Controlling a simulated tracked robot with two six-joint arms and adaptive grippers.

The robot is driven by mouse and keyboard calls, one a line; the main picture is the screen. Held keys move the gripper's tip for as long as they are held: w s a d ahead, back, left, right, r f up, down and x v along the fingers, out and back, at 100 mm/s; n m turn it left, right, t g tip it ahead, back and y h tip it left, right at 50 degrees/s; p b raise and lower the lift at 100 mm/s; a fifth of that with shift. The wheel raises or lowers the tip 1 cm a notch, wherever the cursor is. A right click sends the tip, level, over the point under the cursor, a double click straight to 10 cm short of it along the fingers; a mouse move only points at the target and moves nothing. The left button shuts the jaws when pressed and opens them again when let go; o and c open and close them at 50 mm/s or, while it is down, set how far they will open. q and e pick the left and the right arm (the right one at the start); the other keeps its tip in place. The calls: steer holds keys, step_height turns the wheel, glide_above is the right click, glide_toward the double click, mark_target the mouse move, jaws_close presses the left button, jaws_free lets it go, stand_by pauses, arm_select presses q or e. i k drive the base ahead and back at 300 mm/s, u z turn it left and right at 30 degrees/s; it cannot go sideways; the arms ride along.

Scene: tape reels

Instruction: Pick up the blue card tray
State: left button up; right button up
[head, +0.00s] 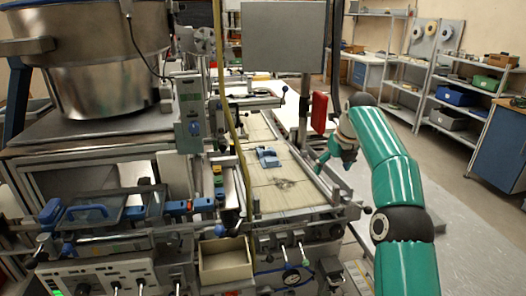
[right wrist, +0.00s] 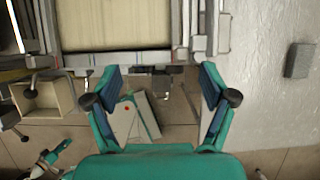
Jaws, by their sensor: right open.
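A small blue tray-like item (head: 267,157), which looks like the blue card tray, lies on the pale flat bed (head: 262,200) of the machine in the head view. Its details are too small to tell. My right gripper (head: 322,162) is to the right of it, near the bed's right rail, and apart from it. In the right wrist view the right gripper (right wrist: 158,75) is open, with nothing between its fingers. The near end of the pale bed (right wrist: 115,25) shows at the top there, but no blue tray. My left gripper is not in view.
A grey panel on a post (head: 284,37) stands behind the bed. A red box (head: 319,112) is beyond my right gripper. An open beige bin (head: 225,261) is at the machine's front. Shelves with a blue bin (head: 455,96) stand far right. The grey surface at right looks mostly clear.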

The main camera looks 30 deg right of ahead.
mark_target(268, 159)
steer(key=i, duration=0.95)
steer(key=u, duration=0.05)
